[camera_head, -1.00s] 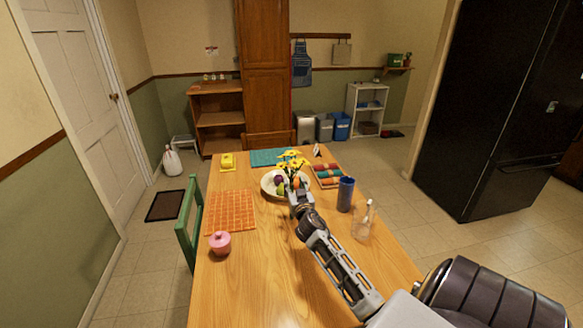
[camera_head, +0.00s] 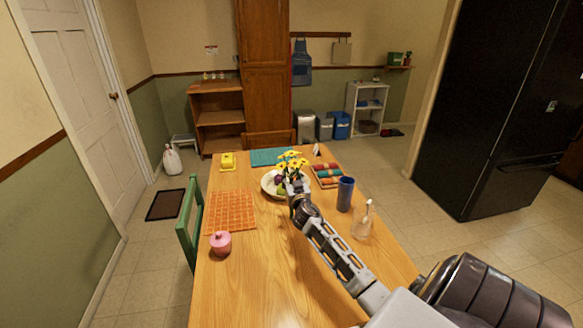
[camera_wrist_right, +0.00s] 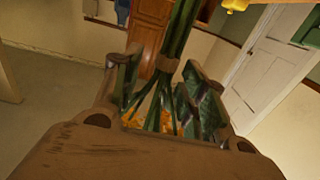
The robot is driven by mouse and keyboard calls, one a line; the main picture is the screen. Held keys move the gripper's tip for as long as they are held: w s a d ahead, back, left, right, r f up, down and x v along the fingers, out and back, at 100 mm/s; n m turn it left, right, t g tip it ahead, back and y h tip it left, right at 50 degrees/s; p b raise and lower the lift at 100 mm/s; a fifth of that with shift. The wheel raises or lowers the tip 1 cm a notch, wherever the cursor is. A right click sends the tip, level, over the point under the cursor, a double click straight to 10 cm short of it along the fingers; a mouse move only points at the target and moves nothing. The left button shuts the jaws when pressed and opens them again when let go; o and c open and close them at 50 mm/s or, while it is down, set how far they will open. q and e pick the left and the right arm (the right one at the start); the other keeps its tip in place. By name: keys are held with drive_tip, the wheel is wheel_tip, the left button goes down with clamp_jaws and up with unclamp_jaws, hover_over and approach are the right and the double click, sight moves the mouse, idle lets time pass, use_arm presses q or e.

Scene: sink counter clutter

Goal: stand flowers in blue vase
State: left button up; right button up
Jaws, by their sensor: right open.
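The yellow flowers (camera_head: 291,162) stand out above my right gripper (camera_head: 295,186), over the white bowl's right side. In the right wrist view, their green stems (camera_wrist_right: 181,35) pass between the spread fingers of my right gripper (camera_wrist_right: 163,88). The gripper is open around the stems; whether a finger touches them I cannot tell. The blue vase (camera_head: 345,194) stands upright on the table, right of the gripper and apart from the flowers. My left gripper is not in view.
A white bowl (camera_head: 267,186) with fruit is partly hidden by my gripper. A tray of coloured rolls (camera_head: 327,174) stands behind the vase, and a clear glass (camera_head: 361,226) in front. An orange mat (camera_head: 231,211) and pink pot (camera_head: 220,243) lie left. The front table middle is clear.

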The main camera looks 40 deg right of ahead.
sight(292, 156)
clamp_jaws()
idle(0.4)
drive_tip(key=shift+r, duration=0.2)
drive_tip(key=shift+r+p, duration=0.6)
drive_tip(key=shift+r, duration=4.25)
